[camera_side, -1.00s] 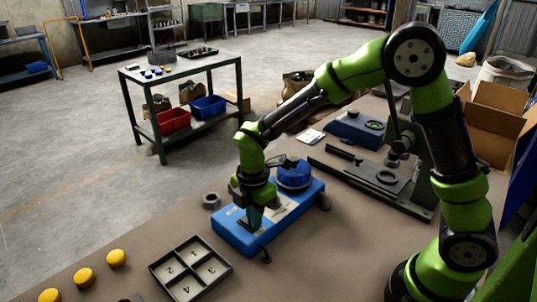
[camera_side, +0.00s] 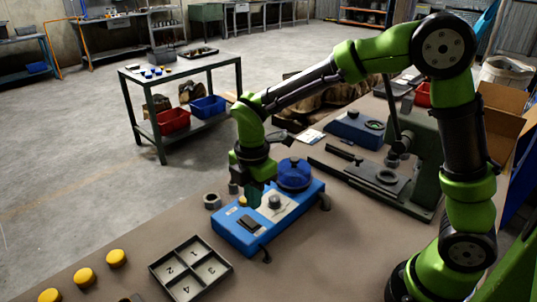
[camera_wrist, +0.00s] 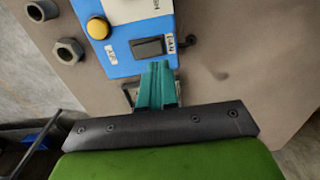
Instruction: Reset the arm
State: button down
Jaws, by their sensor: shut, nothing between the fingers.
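My gripper (camera_side: 253,204) is shut and empty, with its teal fingers pointing down above the blue drum blaster (camera_side: 236,236). In the wrist view the teal fingers (camera_wrist: 157,70) are together, just below the black switch (camera_wrist: 148,47) in the picture. The blaster's yellow button (camera_wrist: 98,28) shows in the upper left of that view. In the side view, a blue round drum lid (camera_side: 294,174) sits at the blaster's far end, and a dark knob (camera_side: 275,202) stands on its pale panel.
A four-compartment numbered tray (camera_side: 190,237) and several yellow discs (camera_side: 116,257) lie at the front left. A metal nut (camera_side: 212,201) is left of the blaster. A press-like machine (camera_side: 424,150) stands behind right. An open cardboard box (camera_side: 503,122) is at the right edge.

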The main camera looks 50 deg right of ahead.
jog(key=shift+s+f+m, duration=0.1)
jog(key=shift+f+m, duration=0.1)
jog(key=shift+m, duration=0.8)
jog(key=s+d+r+m+t+y, duration=0.1)
jog(key=s+d+r+m+t, duration=0.2)
jog(key=s+r+m, duration=0.3)
jog(key=s+d+r+m+t+y, duration=0.1)
jog(key=s+d+r+m+t, duration=0.3)
jog(key=s+m, duration=0.4)
notch_tip(320, 180, up, 3)
jog(key=d+m, duration=0.1)
jog(key=m, duration=0.5)
jog(key=shift+s+d, duration=0.15)
jog(key=shift+s, duration=0.1)
